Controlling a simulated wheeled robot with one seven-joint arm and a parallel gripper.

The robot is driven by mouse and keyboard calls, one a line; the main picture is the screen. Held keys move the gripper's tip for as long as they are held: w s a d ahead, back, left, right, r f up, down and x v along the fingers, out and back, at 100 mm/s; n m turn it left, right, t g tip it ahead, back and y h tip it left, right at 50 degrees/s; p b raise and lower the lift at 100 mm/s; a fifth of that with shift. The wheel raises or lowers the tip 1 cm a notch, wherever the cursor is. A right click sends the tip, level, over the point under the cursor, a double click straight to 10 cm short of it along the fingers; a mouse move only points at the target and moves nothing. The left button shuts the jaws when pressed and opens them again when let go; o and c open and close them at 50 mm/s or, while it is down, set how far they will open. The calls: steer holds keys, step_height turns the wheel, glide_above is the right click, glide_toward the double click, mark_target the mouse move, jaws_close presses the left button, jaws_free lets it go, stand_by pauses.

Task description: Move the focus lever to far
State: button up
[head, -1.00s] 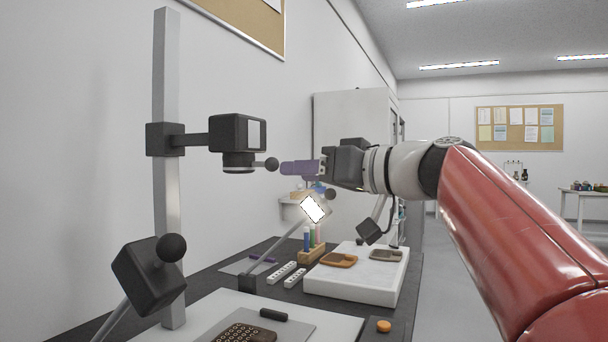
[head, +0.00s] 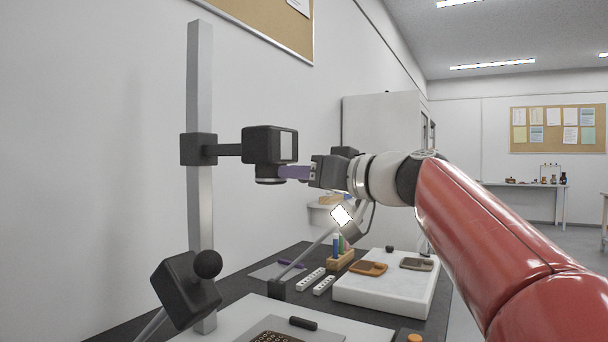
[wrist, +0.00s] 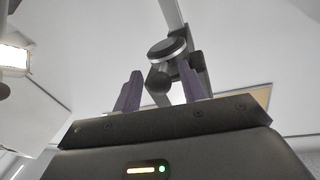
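The black camera (head: 262,146) hangs on an arm from the upright metal column (head: 200,100), its round lens facing down. In the wrist view the lens (wrist: 167,48) has a short focus lever ending in a black ball knob (wrist: 158,82). My gripper (wrist: 160,73) has its two purple fingers apart, one on each side of the knob; I cannot tell whether either touches it. In the head view my gripper (head: 290,172) is beside the lens at its right, and its fingers hide the knob. No lever markings are readable.
A lamp with a lit panel (head: 342,216) stands below my wrist. Another black lamp head (head: 186,288) is at lower left. Space right of the bench is open.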

jaws_close()
